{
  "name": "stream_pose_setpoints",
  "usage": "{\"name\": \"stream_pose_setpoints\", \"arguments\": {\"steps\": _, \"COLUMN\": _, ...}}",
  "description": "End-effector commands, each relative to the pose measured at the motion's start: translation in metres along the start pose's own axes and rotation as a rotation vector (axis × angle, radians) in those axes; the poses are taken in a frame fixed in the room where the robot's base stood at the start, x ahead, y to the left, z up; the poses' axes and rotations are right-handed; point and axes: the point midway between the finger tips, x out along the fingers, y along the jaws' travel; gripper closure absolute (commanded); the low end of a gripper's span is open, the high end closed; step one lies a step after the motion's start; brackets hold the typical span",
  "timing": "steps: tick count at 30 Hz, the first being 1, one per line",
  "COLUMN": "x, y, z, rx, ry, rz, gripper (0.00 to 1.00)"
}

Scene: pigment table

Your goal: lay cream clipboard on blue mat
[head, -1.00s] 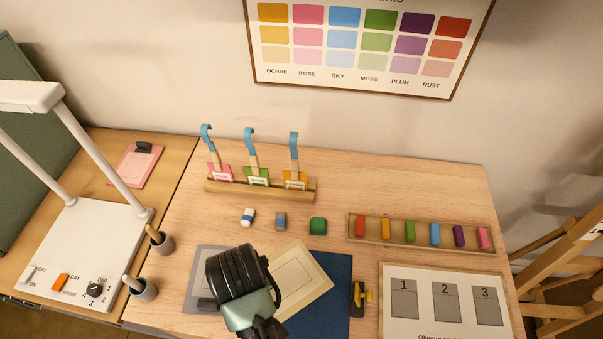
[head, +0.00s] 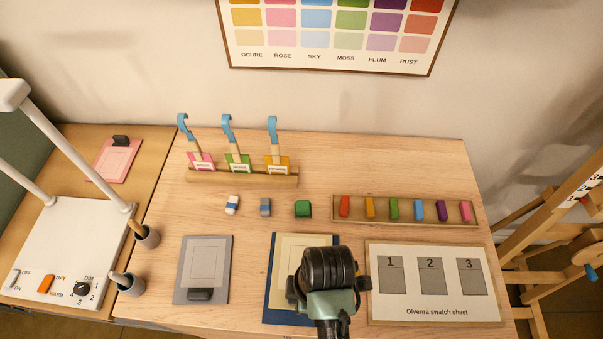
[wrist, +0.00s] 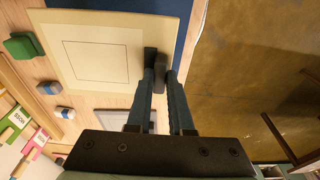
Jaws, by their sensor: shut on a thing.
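The cream clipboard (head: 300,241) is over the blue mat (head: 270,290) in the head view, roughly lined up with it. Blue shows along the mat's left and near edges. In the wrist view the cream clipboard (wrist: 80,75) has its dark clip between the fingers of my gripper (wrist: 160,75), which is shut on it. The blue mat (wrist: 187,35) shows beyond its edges there. My wrist hides the clip end in the head view. I cannot tell whether the board touches the mat or hangs just above it.
A grey clipboard (head: 206,262) lies to the left and a swatch sheet (head: 435,308) close to the right. Behind are a block tray (head: 404,219), a green block (head: 303,209), two erasers and a brush rack (head: 243,178). A pink clipboard (head: 115,162) lies at the far left.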

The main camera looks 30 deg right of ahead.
Motion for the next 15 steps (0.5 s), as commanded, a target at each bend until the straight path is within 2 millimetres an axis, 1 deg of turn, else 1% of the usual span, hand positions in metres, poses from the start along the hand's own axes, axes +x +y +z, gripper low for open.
{"name": "stream_pose_setpoints", "arguments": {"steps": 1, "x": 0.006, "y": -0.001, "z": 0.001, "rx": 0.001, "ry": 0.0, "rz": -0.002, "gripper": 1.0}}
{"name": "stream_pose_setpoints", "arguments": {"steps": 5, "x": 0.017, "y": 0.0, "z": 0.003, "rx": 0.002, "ry": 0.0, "rz": -0.001, "gripper": 1.0}}
{"name": "stream_pose_setpoints", "arguments": {"steps": 9, "x": 0.038, "y": -0.001, "z": 0.006, "rx": 0.001, "ry": -0.001, "rz": -0.001, "gripper": 1.0}}
{"name": "stream_pose_setpoints", "arguments": {"steps": 12, "x": 0.049, "y": 0.0, "z": 0.008, "rx": 0.002, "ry": -0.001, "rz": 0.0, "gripper": 1.0}}
{"name": "stream_pose_setpoints", "arguments": {"steps": 15, "x": 0.053, "y": 0.0, "z": 0.008, "rx": 0.002, "ry": -0.001, "rz": 0.003, "gripper": 1.0}}
